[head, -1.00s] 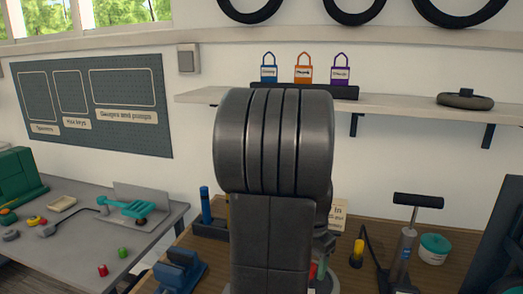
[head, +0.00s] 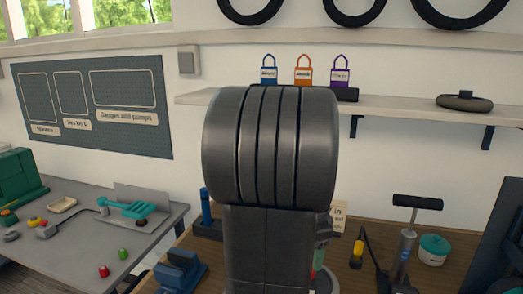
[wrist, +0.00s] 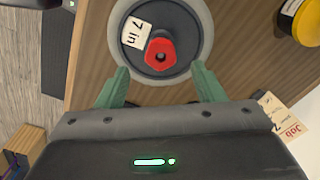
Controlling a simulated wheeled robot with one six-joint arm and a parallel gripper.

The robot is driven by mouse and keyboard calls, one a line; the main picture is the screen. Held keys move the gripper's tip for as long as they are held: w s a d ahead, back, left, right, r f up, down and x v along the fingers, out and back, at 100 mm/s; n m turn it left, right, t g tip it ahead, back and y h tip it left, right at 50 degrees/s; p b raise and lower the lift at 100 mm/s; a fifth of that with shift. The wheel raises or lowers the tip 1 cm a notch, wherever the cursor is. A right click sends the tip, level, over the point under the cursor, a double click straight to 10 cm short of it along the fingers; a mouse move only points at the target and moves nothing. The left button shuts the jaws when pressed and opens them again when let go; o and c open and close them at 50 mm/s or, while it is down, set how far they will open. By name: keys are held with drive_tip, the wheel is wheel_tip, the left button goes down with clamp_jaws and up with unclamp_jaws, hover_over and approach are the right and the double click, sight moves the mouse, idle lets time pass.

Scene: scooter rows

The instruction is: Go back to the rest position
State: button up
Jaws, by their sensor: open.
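My gripper (wrist: 163,88) shows in the wrist view with its two green fingers spread apart and nothing between them.
The wooden bench (head: 450,272) carries a floor pump (head: 408,240) and a teal-lidded tub (head: 433,250) at right. A blue vise (head: 180,272) stands at left. A grey table (head: 70,255) is farther left. A shelf (head: 400,104) holds three coloured tags.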

wheel_tip(320, 180, up, 9)
wheel_tip(320, 180, down, 14)
drive_tip(key=shift+r, duration=0.1)
drive_tip(key=n, duration=0.4)
drive_tip(key=shift+n, duration=0.4)
drive_tip(key=n+b, duration=0.1)
drive_tip(key=n, duration=0.3)
drive_tip(key=shift+n, duration=0.3)
drive_tip(key=n+b, duration=0.1)
drive_tip(key=n, duration=0.3)
drive_tip(key=shift+n, duration=0.3)
drive_tip(key=n+b, duration=0.1)
drive_tip(key=n, duration=0.4)
wheel_tip(320, 180, up, 8)
drive_tip(key=shift+r, duration=0.2)
drive_tip(key=shift+f, duration=0.1)
